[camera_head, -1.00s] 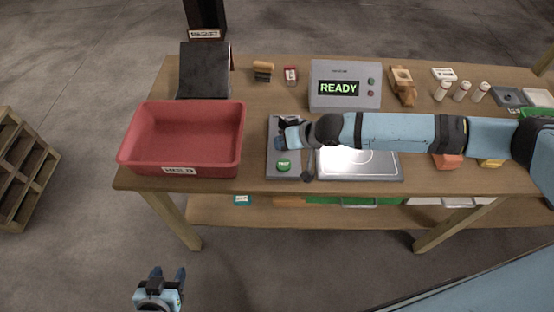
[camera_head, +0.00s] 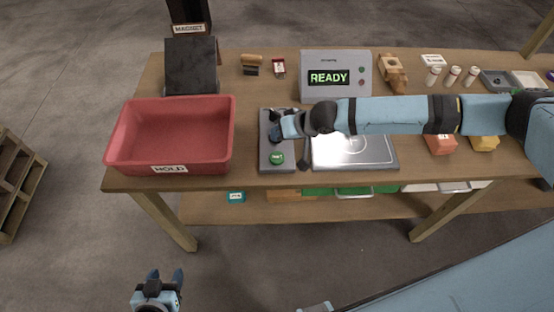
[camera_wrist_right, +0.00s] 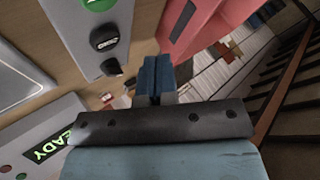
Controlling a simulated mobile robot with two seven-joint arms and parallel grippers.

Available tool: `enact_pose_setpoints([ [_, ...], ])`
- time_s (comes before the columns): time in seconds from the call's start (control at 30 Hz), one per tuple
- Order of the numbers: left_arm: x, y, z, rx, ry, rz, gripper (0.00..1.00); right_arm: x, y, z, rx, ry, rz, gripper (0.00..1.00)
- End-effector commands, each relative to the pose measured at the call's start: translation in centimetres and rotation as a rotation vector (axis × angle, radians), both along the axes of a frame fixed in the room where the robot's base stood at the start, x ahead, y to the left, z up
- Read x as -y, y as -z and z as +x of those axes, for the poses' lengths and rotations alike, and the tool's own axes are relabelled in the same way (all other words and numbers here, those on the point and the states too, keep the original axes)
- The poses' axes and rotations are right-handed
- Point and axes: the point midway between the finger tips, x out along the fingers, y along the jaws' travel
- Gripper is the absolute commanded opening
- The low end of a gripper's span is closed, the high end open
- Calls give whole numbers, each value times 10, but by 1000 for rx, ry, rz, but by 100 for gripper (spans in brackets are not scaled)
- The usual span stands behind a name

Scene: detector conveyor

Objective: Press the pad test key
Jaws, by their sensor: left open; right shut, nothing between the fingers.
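A grey key panel (camera_head: 266,172) lies on the bench left of the flat metal pad (camera_head: 372,151). A round green button (camera_head: 276,158) is at its near end, and it also shows in the right wrist view (camera_wrist_right: 97,3). That view also shows a black key (camera_wrist_right: 107,38) with small white lettering I cannot read clearly. My right gripper (camera_head: 275,133) hangs over the panel behind the green button, hiding part of it. Its blue fingers (camera_wrist_right: 155,72) are shut and empty; I cannot tell whether they touch anything. My left gripper (camera_head: 165,276) is open and empty, low in front of the bench.
The grey display box (camera_head: 338,92) behind the pad reads READY. A red HOLD bin (camera_head: 230,140) stands just left of the panel. Behind it is a dark slanted plate with a MAGNET sign (camera_head: 189,28). Several small items line the bench's back and right.

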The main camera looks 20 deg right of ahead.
Motion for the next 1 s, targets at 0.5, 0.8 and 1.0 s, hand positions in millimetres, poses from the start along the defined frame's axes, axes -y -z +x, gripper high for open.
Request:
enact_pose_setpoints([
  [0.5,9,44,5,6,22,-10,53,0,63,0,-1,-1,0,0],
  [0.8,6,44,4,7,18,-7,53,0,64,0,1,-1,0,0],
  [1.0,5,47,3,1,17,-5,53,0,64,0,1,-1,0,0],
])
